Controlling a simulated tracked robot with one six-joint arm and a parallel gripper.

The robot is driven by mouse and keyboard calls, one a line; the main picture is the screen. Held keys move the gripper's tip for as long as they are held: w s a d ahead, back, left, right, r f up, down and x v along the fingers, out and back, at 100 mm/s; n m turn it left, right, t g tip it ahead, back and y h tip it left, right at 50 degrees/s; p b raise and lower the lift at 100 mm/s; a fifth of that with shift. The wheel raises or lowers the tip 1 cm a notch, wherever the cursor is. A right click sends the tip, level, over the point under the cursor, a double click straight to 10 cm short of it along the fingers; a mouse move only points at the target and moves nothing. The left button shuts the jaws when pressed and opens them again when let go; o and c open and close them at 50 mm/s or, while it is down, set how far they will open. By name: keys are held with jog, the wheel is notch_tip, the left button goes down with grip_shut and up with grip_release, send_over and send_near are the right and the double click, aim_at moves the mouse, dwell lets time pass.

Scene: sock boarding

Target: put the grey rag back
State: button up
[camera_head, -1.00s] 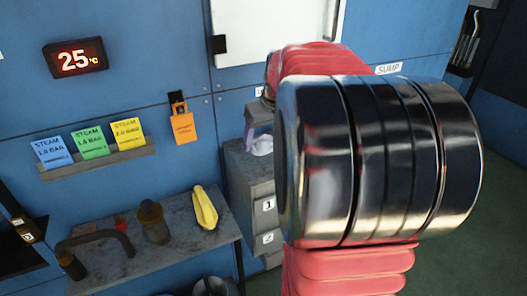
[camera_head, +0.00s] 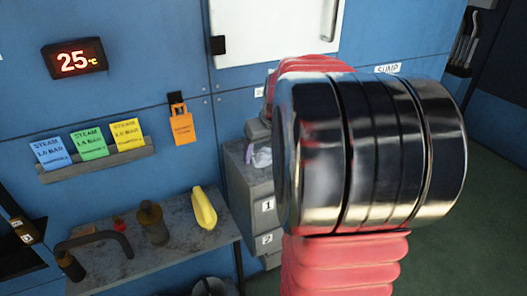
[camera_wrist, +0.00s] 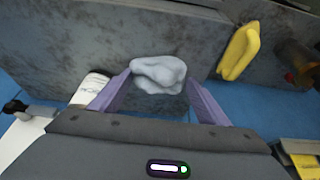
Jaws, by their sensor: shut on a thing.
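The grey rag (camera_wrist: 158,72) is a pale, crumpled lump between the purple fingers of my gripper (camera_wrist: 159,82) in the wrist view. My gripper is shut on it. In the head view the rag (camera_head: 262,157) shows small beside a purple finger, over the top of the grey drawer cabinet (camera_head: 237,165). My own arm hides most of my gripper there. I cannot tell whether the rag touches the cabinet top.
An orange tag (camera_head: 181,125) hangs on the blue wall. A white wall cabinet (camera_head: 270,30) is above.

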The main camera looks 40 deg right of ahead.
jog(key=o, duration=1.1)
jog(key=v, duration=1.2)
jog(key=shift+a, duration=0.1)
